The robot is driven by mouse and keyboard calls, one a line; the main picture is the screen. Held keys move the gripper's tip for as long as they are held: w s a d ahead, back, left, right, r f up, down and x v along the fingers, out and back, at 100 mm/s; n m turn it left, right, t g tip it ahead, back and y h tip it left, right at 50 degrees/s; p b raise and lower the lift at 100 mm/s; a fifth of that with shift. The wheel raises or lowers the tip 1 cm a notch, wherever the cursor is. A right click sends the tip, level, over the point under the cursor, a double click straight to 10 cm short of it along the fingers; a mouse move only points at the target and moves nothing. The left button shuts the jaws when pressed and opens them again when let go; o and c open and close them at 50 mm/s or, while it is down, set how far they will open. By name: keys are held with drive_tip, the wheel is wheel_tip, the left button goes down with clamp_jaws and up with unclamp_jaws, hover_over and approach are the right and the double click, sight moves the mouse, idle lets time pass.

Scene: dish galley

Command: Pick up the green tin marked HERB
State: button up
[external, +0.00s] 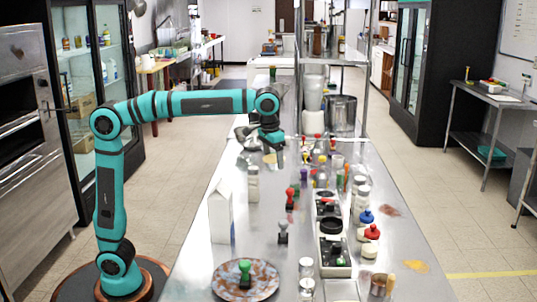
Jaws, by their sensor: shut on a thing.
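My gripper (278,158) points down over the far part of the steel counter (190,270), at the end of my teal arm. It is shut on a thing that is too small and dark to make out. A pale beige thing (268,158) shows just left of the fingers; I cannot tell whether it touches them. I cannot make out a green tin marked HERB, and no such lettering is readable. A green-knobbed item (245,268) stands on a brown-stained plate (270,290) at the near end.
A white carton (220,215), a pale jar (253,184) and a red-knobbed item (290,197) stand nearer on the counter. Trays (333,250) with jars and colored-topped items crowd the right. Steel shelf posts (368,70) rise behind.

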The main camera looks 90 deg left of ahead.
sight(274, 209)
wheel_tip(274, 209, down, 18)
drive_tip(key=shift+r, duration=0.2)
idle(0.7)
drive_tip(key=shift+f, duration=0.1)
drive_tip(key=o, duration=1)
drive_tip(key=shift+o, duration=0.2)
wheel_tip(274, 209, up, 11)
drive_tip(key=s, duration=0.1)
drive_tip(key=shift+d, duration=0.4)
drive_tip(key=shift+s+r, duration=0.1)
drive_tip(key=shift+r, duration=0.25)
drive_tip(key=shift+c, duration=0.3)
drive_tip(key=shift+r, duration=0.2)
drive_tip(key=c, duration=0.4)
